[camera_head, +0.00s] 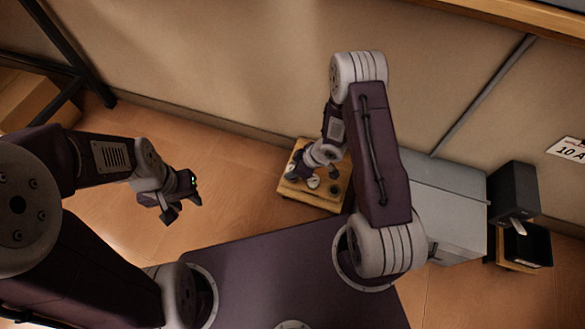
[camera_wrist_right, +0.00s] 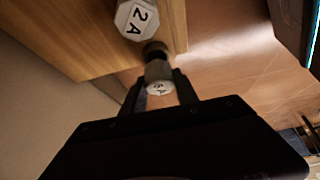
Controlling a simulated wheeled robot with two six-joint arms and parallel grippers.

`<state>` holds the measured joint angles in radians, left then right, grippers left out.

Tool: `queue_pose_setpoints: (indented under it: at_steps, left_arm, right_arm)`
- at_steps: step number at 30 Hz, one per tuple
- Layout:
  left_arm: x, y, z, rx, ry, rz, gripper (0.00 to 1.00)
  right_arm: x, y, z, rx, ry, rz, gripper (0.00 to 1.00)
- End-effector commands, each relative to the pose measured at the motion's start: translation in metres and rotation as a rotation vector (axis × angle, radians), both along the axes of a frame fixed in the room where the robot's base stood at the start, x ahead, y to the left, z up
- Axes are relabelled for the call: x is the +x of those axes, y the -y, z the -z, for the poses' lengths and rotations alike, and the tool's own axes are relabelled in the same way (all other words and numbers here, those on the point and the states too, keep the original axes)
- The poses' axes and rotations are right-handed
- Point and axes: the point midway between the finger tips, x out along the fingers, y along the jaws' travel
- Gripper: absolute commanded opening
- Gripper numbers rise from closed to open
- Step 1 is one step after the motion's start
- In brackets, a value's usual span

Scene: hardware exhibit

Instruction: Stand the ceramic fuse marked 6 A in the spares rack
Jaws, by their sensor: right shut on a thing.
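The wooden rack (camera_head: 318,205) lies on the floor-coloured surface, with pale round fuse tops on it, small in the head view. In the right wrist view, a white fuse marked 2 A (camera_wrist_right: 137,19) stands on the wooden rack (camera_wrist_right: 85,45). My right gripper (camera_wrist_right: 160,90) is shut on the fuse marked 6 A (camera_wrist_right: 160,87), label towards the camera. The far end of this fuse is at a dark round opening near the wood's edge; I cannot tell whether it is inside. In the head view my right gripper (camera_head: 318,165) is over the rack. My left gripper (camera_head: 183,206) is open and empty, away from the rack.
A grey cabinet (camera_head: 450,195) stands to the right of the rack. Beyond it are a black box (camera_head: 515,188) and a black open bin (camera_head: 528,246). A 10 A sign (camera_head: 569,149) is on the wall. The surface left of the rack is clear.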

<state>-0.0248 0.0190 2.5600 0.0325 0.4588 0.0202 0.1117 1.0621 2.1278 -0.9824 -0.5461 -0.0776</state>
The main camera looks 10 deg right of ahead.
Motion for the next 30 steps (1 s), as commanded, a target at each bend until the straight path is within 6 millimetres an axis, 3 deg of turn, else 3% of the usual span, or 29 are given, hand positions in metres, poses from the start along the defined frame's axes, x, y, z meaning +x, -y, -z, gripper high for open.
queue_pose_setpoints:
  at_steps: [30]
  left_arm:
    - [0.000,0.000,0.000,0.000,0.000,0.000,0.36]
  right_arm:
    - [0.000,0.000,0.010,0.000,0.000,0.000,0.00]
